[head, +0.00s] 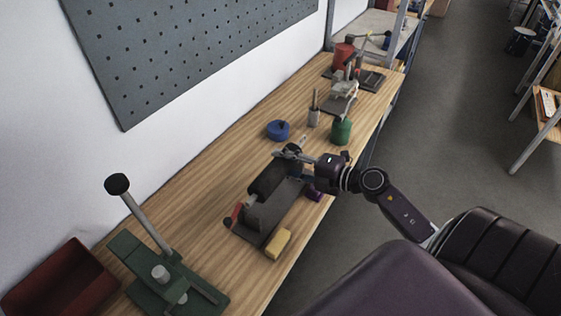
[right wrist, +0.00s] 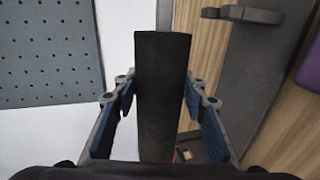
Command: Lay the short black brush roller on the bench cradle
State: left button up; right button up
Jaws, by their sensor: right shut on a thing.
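The short black brush roller (head: 267,179) is in my right gripper (head: 287,157). In the right wrist view the roller (right wrist: 162,75) stands lengthwise between the two blue-padded fingers of the right gripper (right wrist: 163,105), which are shut on it. The dark grey bench cradle (head: 262,222) lies on the wooden bench. In the head view the roller overlaps the cradle's wall-side edge; I cannot tell whether they touch. In the right wrist view the cradle's grey base (right wrist: 258,75) is to the right of the roller. My left gripper is out of view.
A yellow block (head: 279,243) and a purple block (head: 314,195) lie beside the cradle. A blue pot (head: 278,130) and a green bottle (head: 341,131) stand beyond. A green lever press (head: 165,275) and a red bin (head: 62,283) are at the near left. Bare bench lies wall-side.

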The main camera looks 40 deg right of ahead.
jog(key=shift+w+a+f+b, duration=0.1)
jog(key=shift+w+f+b, duration=0.05)
jog(key=shift+f+b, duration=0.45)
jog(key=shift+w+f+b, duration=0.1)
jog(key=shift+f+b, duration=0.4)
jog(key=shift+f, duration=0.15)
jog(key=shift+f+b, duration=0.95)
jog(key=shift+b, duration=0.15)
jog(key=shift+f+b, duration=0.25)
jog(key=shift+b, duration=0.1)
jog(key=shift+f, duration=0.55)
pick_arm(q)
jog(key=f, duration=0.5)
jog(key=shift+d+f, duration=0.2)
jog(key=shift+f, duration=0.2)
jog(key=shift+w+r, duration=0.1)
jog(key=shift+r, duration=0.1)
pick_arm(e)
jog(key=shift+s, duration=0.1)
